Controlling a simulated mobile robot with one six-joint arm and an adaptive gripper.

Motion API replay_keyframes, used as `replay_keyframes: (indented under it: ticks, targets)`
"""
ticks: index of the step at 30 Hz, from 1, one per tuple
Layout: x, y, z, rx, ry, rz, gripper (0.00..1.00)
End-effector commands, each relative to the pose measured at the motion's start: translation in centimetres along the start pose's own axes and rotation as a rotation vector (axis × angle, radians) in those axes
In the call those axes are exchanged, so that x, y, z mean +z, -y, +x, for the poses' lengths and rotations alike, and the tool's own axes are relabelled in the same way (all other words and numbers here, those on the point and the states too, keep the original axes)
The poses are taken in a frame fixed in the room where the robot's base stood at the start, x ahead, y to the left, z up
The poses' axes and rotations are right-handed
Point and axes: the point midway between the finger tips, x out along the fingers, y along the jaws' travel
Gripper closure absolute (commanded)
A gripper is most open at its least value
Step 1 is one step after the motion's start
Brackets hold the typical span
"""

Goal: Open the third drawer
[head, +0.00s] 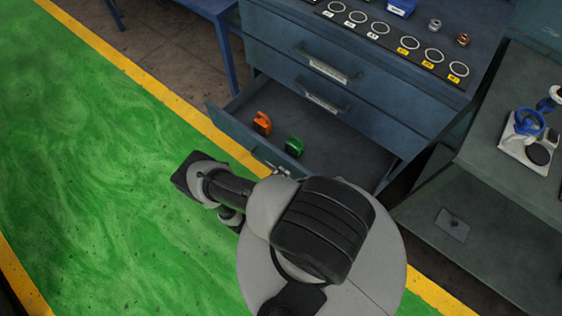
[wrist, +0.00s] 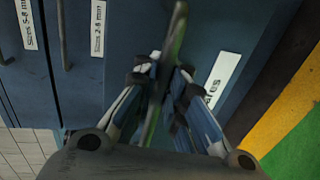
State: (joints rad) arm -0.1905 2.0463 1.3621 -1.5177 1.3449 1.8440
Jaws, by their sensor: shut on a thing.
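The third drawer (head: 340,140) stands pulled well out of the blue cabinet in the head view, with its inside showing. Its front panel (wrist: 225,50) fills the right middle of the wrist view, with a partly covered white label. My gripper (wrist: 161,85) is shut on the drawer's handle (wrist: 177,30), a bar running between the fingers. In the head view my arm hides most of the gripper and the handle.
An orange item (head: 262,123) and a green item (head: 294,146) lie in the open drawer. Two shut drawers with handles (head: 328,65) are above it. Ringed holders line the cabinet top. A grey bench (head: 480,150) stands at right. Green floor (head: 90,150) is clear at left.

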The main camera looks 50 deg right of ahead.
Motion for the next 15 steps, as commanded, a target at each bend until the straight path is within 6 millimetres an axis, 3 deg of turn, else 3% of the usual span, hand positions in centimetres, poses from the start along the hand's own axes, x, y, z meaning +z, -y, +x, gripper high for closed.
replay_keyframes:
  ticks: [14,15]
  targets:
    - [-0.04,-0.26,-0.02,0.007,0.0,0.0,1.0]
    - [-0.05,-0.26,-0.02,0.007,0.0,0.0,0.9]
